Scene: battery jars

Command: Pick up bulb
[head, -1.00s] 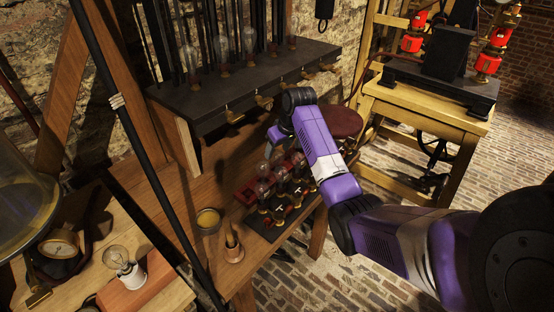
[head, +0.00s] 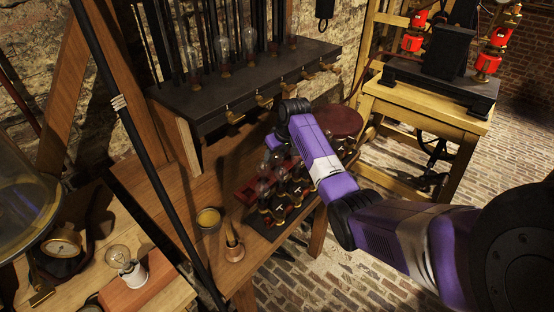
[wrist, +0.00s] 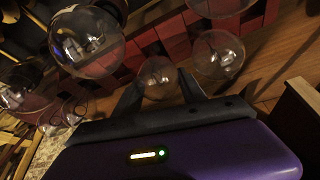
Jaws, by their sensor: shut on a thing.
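In the wrist view, my gripper (wrist: 159,92) has its two dark fingers on either side of a clear glass bulb (wrist: 158,76), shut on it. The bulb's lower part is hidden. Several other clear bulbs stand around it, including a large one (wrist: 87,42) at upper left and one (wrist: 218,54) to the right. In the head view, several bulbs with dark bases (head: 264,190) stand in a group on the wooden bench, partly behind my purple arm. My fingertips are mostly hidden there.
Red blocks (wrist: 140,52) lie among the bulbs in the wrist view. A black shelf (head: 240,85) with brass taps and glass tubes rises behind the bench. Another bulb (head: 118,257) stands at lower left.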

